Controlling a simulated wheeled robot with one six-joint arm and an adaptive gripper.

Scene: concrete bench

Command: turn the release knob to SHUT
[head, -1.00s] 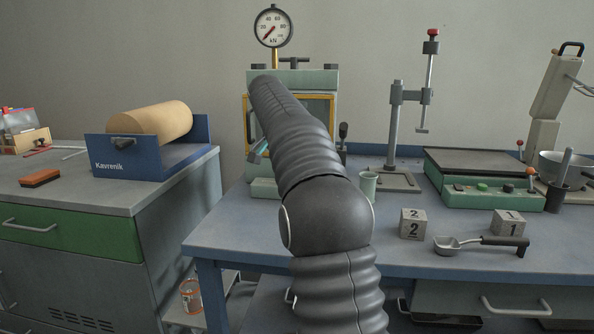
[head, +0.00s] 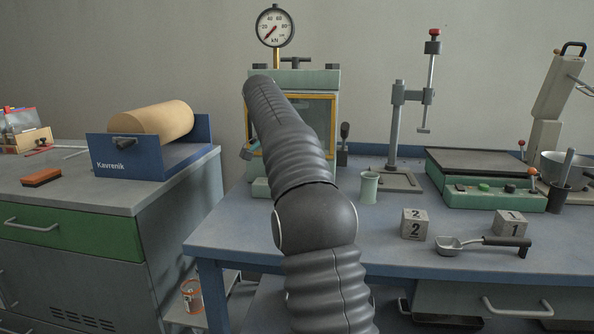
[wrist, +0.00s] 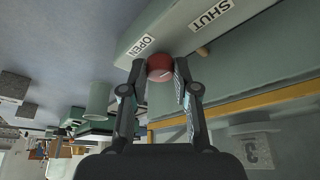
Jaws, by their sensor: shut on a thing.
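The release knob (wrist: 159,67) is red and round and sits on the pale green base of the press in the wrist view. The OPEN label (wrist: 141,47) is just beyond it to the left, and the SHUT label (wrist: 210,14) is farther off to the upper right. My gripper (wrist: 160,69) is shut on the knob, one finger at each side. A faint light line shows on the knob's face, but I cannot tell which label it points to. In the head view my arm hides the knob and most of the gripper; the press (head: 318,79) stands behind.
A small tan peg (wrist: 203,51) juts from the base near SHUT. The press's yellow-framed window (head: 334,125) is close by.

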